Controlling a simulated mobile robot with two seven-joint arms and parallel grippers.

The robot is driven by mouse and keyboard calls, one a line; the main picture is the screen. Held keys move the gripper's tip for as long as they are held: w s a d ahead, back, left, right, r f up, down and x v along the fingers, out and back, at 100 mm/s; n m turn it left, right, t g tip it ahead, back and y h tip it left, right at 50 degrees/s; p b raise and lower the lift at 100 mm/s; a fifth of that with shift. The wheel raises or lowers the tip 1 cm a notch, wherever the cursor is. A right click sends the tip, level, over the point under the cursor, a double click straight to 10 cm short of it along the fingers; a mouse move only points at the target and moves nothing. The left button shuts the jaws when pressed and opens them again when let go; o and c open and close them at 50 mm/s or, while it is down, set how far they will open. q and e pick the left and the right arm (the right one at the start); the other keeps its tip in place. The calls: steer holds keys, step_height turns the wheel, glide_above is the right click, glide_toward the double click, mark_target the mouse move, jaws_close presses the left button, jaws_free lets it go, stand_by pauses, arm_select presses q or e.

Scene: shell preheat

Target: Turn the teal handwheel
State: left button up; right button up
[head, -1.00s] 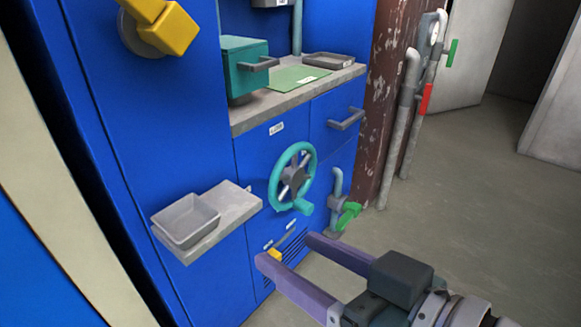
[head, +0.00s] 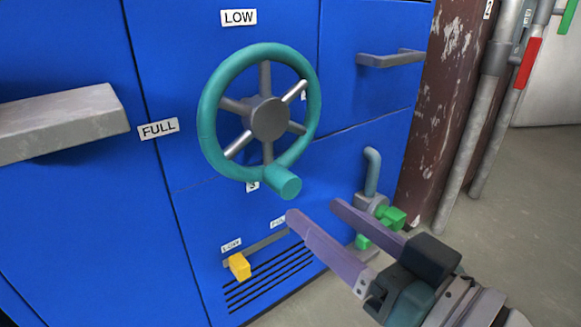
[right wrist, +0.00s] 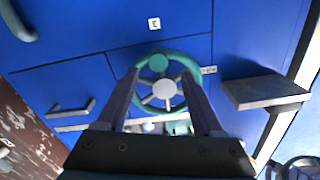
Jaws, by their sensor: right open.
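The teal handwheel (head: 208,118) is mounted on the blue cabinet front, with grey spokes and hub. Its teal knob (head: 284,183) sticks out at the lower right of the rim. My right gripper (head: 312,208) has purple fingers spread apart with nothing between them. In the head view it is below and right of the knob, apart from it. In the right wrist view the handwheel (right wrist: 183,58) shows ahead, between and beyond the fingertips (right wrist: 160,75), partly hidden by the fingers. My left gripper is not in view.
Labels LOW (head: 238,17) and FULL (head: 158,129) sit around the wheel. A yellow slider (head: 239,267) is below it. A grey shelf (head: 65,122) juts out at left, and a drawer handle (head: 390,58) at upper right.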

mark_target(292, 190)
steer(key=b+x, duration=0.3)
steer(key=x, duration=0.3)
steer(key=shift+w+f, duration=0.1)
steer(key=shift+w, duration=0.05)
steer(key=shift+w+a, duration=0.25)
steer(key=shift+w, duration=0.05)
steer(key=shift+c, duration=0.2)
jaws_close()
stand_by(0.8)
